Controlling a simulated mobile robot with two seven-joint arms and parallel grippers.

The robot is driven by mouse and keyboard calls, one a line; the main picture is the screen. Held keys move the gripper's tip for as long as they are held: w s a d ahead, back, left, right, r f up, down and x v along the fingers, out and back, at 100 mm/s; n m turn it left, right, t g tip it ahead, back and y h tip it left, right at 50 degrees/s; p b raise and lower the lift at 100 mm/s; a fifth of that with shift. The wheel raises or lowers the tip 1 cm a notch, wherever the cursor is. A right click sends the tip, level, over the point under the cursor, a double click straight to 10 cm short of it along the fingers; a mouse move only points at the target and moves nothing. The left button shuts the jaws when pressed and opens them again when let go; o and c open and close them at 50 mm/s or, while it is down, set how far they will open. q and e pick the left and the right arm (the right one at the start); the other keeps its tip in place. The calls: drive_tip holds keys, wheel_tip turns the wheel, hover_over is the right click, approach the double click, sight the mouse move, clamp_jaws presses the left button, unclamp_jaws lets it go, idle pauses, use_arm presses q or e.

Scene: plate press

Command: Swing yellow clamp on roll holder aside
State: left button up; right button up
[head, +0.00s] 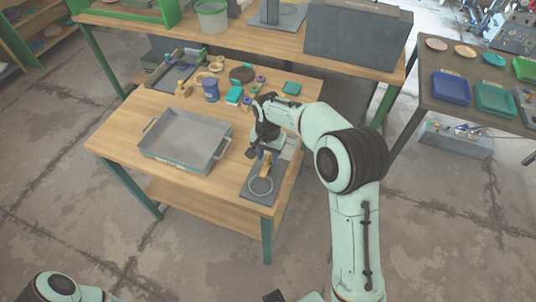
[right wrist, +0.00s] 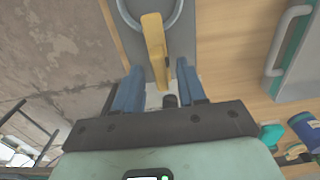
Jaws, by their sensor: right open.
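The roll holder (head: 257,193) is a dark grey plate with a light metal ring at the front right of the wooden table. Its yellow clamp (head: 266,164) is a slim bar reaching over the ring's edge. In the right wrist view the clamp (right wrist: 154,42) points away from the hand, its near end between the blue fingers. My right gripper (right wrist: 159,70) is open, with a gap on both sides of the clamp. In the head view it is over the holder's back part, partly hidden by its own wrist. My left gripper is not visible.
A grey metal tray (head: 150,151) with handles stands left of the holder. Behind are a blue jar (head: 211,90), teal blocks (head: 235,95) and several small parts. A side table with coloured trays (head: 452,88) stands at right. Bare wood lies between tray and holder.

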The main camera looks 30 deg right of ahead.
clamp_jaws()
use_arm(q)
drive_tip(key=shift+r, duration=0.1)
use_arm(e)
drive_tip(key=shift+n, duration=0.3)
drive_tip(key=n, duration=0.3)
drive_tip(key=shift+r+p, duration=0.1)
drive_tip(key=shift+p, duration=0.3)
drive_tip(key=n+p, duration=0.1)
drive_tip(key=n, duration=0.4)
drive_tip(key=shift+n, duration=0.4)
drive_tip(key=n, duration=0.4)
drive_tip(key=shift+n+p, duration=0.3)
drive_tip(key=shift+p, duration=0.05)
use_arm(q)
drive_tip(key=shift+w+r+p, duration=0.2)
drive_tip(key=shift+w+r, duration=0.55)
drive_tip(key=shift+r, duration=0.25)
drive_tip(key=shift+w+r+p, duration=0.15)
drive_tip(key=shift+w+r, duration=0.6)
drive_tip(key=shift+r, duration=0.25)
use_arm(e)
drive_tip(key=shift+n, duration=2)
